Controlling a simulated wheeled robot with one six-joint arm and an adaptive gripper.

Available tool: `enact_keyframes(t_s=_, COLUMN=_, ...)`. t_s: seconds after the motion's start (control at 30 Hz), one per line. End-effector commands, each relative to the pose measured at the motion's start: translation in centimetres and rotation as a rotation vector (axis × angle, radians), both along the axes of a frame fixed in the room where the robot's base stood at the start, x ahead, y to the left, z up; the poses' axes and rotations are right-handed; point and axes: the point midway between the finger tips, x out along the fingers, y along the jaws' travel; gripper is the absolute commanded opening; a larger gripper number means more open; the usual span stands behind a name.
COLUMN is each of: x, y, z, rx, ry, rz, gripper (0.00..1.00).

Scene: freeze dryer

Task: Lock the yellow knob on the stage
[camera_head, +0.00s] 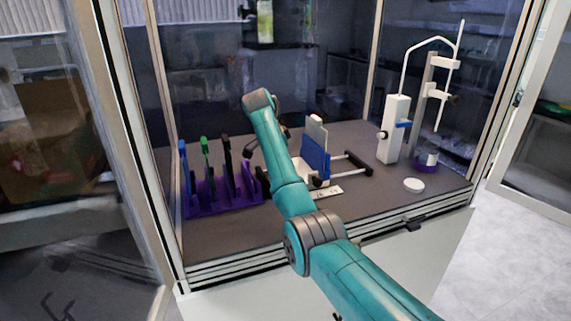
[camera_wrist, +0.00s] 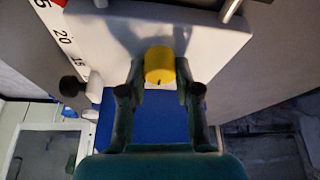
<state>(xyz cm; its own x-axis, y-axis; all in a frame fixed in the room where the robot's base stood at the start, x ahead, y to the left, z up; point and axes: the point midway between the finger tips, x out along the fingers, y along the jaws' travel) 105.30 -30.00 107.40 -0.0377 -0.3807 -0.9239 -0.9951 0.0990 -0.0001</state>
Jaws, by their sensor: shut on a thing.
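The yellow knob (camera_wrist: 159,66) shows in the wrist view, in front of the white plate (camera_wrist: 215,45) of the stage. My gripper (camera_wrist: 160,74) has one finger on each side of the knob and is shut on it. A blue part (camera_wrist: 150,114) of the stage lies below the knob, partly covered by the fingers. In the head view the stage, with its blue block (camera_head: 315,157), stands on the dark bench behind my arm. The knob and my fingertips are hidden there.
A purple rack (camera_head: 225,197) with upright tools stands left of the stage. A white stand (camera_head: 394,128) with a bent tube, a purple-based vial (camera_head: 427,161) and a white round lid (camera_head: 413,185) are to the right. Cabinet frame posts flank the bench.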

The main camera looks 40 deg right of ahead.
Motion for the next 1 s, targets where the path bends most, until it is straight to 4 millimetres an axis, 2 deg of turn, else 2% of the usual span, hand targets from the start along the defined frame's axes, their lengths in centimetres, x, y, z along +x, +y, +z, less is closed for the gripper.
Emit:
enact_keyframes(t_s=0.17, x=0.02, y=0.06, z=-0.05, rx=0.001, ry=0.000, rz=0.001, gripper=0.00)
enact_keyframes(t_s=0.2, x=0.02, y=0.06, z=-0.05, rx=0.001, ry=0.000, rz=0.001, gripper=0.42)
enact_keyframes(t_s=0.27, x=0.02, y=0.06, z=-0.05, rx=0.001, ry=0.000, rz=0.001, gripper=0.57)
enact_keyframes(t_s=0.67, x=-0.01, y=0.01, z=-0.04, rx=0.000, ry=0.000, rz=0.019, gripper=0.58)
enact_keyframes(t_s=1.0, x=-0.17, y=-0.07, z=-0.08, rx=0.000, ry=-0.001, rz=0.279, gripper=0.58)
